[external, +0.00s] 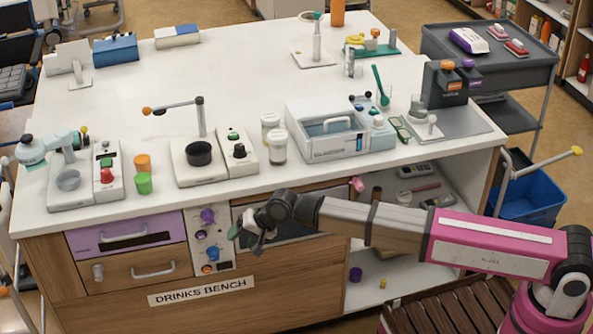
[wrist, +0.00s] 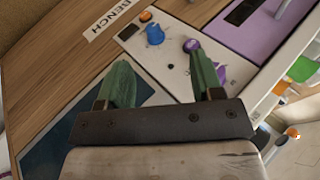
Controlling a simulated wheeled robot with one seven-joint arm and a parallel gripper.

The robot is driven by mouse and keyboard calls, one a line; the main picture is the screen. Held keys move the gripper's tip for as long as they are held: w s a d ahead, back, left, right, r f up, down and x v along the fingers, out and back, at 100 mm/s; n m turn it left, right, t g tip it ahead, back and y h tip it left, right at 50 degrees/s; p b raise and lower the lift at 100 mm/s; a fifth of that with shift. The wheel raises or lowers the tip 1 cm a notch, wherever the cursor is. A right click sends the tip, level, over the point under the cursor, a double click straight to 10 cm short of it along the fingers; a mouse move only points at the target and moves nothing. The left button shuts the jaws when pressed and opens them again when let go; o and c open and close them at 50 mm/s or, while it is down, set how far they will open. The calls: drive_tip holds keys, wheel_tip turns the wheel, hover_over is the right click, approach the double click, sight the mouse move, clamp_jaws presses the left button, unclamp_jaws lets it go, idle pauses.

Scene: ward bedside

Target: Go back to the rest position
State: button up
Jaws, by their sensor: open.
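My gripper (external: 246,238) is in front of the drinks bench, below the worktop edge, near the knob panel. It is open and empty. In the wrist view my gripper (wrist: 160,82) shows two green fingers spread apart. Between and beyond them is the knob panel (wrist: 172,62) with a blue knob (wrist: 154,33) and a purple knob (wrist: 191,46). The fingers appear apart from the knobs, though the exact distance is hard to tell. My arm stretches in from the right in the external view.
The white worktop (external: 240,80) carries several appliances, cups and jars. A purple drawer (external: 128,234) and a wooden drawer are left of the knob panel. An open shelf (external: 385,275) is at right. A grey cart (external: 500,62) and blue bin (external: 528,198) stand further right.

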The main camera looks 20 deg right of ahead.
drive_tip(key=s+d+f+g+h, duration=0.1)
drive_tip(key=s+f, duration=0.1)
drive_tip(key=f, duration=0.5)
drive_tip(key=s+d+f+h, duration=0.1)
drive_tip(key=s+d+f, duration=0.15)
drive_tip(key=f, duration=0.35)
drive_tip(key=w+d+f+h, duration=0.1)
drive_tip(key=d+f+h, duration=0.1)
drive_tip(key=d+f, duration=0.45)
drive_tip(key=w+d+f+n+g+h, duration=0.2)
drive_tip(key=d+f, duration=0.1)
drive_tip(key=d, duration=1.5)
drive_tip(key=w+d+f+n+g+h, duration=0.1)
drive_tip(key=w+d+f+g+h, duration=0.1)
drive_tip(key=d, duration=1.6)
drive_tip(key=w+d+r+t, duration=0.1)
drive_tip(key=w+d+r, duration=0.1)
drive_tip(key=d, duration=1.1)
drive_tip(key=w+d+r+m, duration=0.1)
drive_tip(key=w+d+r, duration=0.1)
drive_tip(key=d, duration=1.2)
drive_tip(key=shift+w+r+t+y, duration=0.2)
drive_tip(key=shift+t+y, duration=0.1)
drive_tip(key=shift+t, duration=0.1)
